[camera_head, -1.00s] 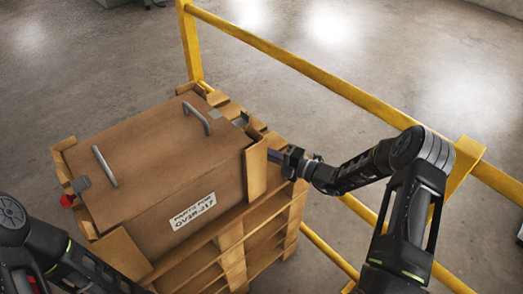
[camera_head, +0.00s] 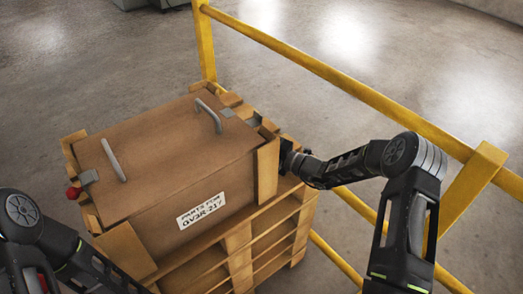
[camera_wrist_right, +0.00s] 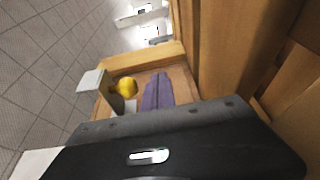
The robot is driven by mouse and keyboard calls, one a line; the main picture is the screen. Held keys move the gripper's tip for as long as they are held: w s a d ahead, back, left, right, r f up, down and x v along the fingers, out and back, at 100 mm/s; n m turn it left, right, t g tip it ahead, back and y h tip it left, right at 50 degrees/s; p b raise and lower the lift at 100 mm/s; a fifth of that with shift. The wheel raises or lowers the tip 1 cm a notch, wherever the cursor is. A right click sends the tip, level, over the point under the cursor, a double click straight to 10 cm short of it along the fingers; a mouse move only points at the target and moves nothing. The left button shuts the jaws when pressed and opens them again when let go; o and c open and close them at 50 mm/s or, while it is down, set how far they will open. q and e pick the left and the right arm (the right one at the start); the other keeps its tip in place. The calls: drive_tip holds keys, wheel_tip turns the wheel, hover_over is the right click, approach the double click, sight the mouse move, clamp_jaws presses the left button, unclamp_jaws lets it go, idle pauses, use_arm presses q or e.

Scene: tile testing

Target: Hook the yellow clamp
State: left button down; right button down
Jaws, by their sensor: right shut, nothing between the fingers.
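The brown crate (camera_head: 170,160) stands on a wooden pallet, its lid down, with two grey handles on top. The yellow clamp shows in the right wrist view as a round yellow knob (camera_wrist_right: 124,88) beside a pale metal piece on the crate's side. In the head view the clamp is hidden. A red knob (camera_head: 73,193) sits at the crate's left end. My right gripper (camera_head: 284,157) is at the crate's right end, its tips hidden behind a corner board. Contact cannot be told.
The wooden pallet (camera_head: 240,262) has upright corner boards (camera_head: 267,170) around the crate, close to my right gripper. Open floor lies beyond.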

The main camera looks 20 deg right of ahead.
drive_tip(key=shift+w+a, duration=0.3)
drive_tip(key=shift+r, duration=0.25)
drive_tip(key=shift+d+r+p, duration=0.1)
drive_tip(key=shift+r+p, duration=0.75)
drive_tip(key=shift+r, duration=0.25)
drive_tip(key=shift+w+d+r+p, duration=0.35)
drive_tip(key=shift+d+r+p, duration=0.2)
drive_tip(key=shift+d+r, duration=0.2)
drive_tip(key=shift+r, duration=0.1)
